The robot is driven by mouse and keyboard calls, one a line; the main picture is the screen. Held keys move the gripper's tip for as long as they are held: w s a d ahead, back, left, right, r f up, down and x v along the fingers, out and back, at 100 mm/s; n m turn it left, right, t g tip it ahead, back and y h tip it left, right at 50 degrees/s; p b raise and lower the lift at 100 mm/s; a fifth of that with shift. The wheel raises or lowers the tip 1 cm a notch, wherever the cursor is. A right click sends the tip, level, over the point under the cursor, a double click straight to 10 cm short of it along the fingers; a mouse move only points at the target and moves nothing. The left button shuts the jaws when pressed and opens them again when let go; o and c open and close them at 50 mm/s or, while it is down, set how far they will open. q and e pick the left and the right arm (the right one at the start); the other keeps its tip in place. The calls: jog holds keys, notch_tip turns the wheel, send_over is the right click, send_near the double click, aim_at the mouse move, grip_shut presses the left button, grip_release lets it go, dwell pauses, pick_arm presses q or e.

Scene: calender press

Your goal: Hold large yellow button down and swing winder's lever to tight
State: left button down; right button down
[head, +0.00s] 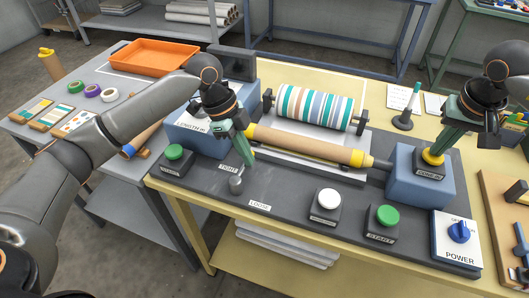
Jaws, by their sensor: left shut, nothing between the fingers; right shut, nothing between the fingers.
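The large yellow button (432,158) sits on a blue housing at the right of the machine, above a partly readable label. My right gripper (438,148) is shut, its tips at the top of the button; I cannot tell how far the button is pressed. The winder's lever (236,184) shows as a grey knob between the tight label (229,167) and the loose label (260,205), closer to tight. My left gripper (250,162) is shut and empty, its tips just above and right of the knob; whether they touch is unclear. Part of the lever is hidden.
A striped roll (312,108) and a tan roller (305,144) lie across the machine. A green button (174,152), a white button (327,199), a green start button (383,215) and a blue power knob (459,231) stand along the front. An orange tray (155,58) is back left.

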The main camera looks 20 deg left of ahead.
pick_arm(q)
jog(key=shift+a+f, duration=0.1)
jog(key=shift+a, duration=0.2)
pick_arm(e)
jog(key=shift+s+d+f, duration=0.1)
jog(key=shift+s+f, duration=0.05)
jog(key=shift+f, duration=0.25)
pick_arm(q)
jog(key=shift+s+d, duration=0.25)
jog(key=shift+d, duration=0.45)
jog(key=shift+d+r, duration=0.25)
jog(key=shift+d, duration=0.1)
jog(key=shift+d+r, duration=0.9)
jog(key=shift+d, duration=0.3)
notch_tip(320, 180, up, 10)
jog(key=f, duration=0.1)
send_over(249, 175)
jog(key=shift+r, duration=0.25)
pick_arm(e)
jog(key=shift+r, duration=0.1)
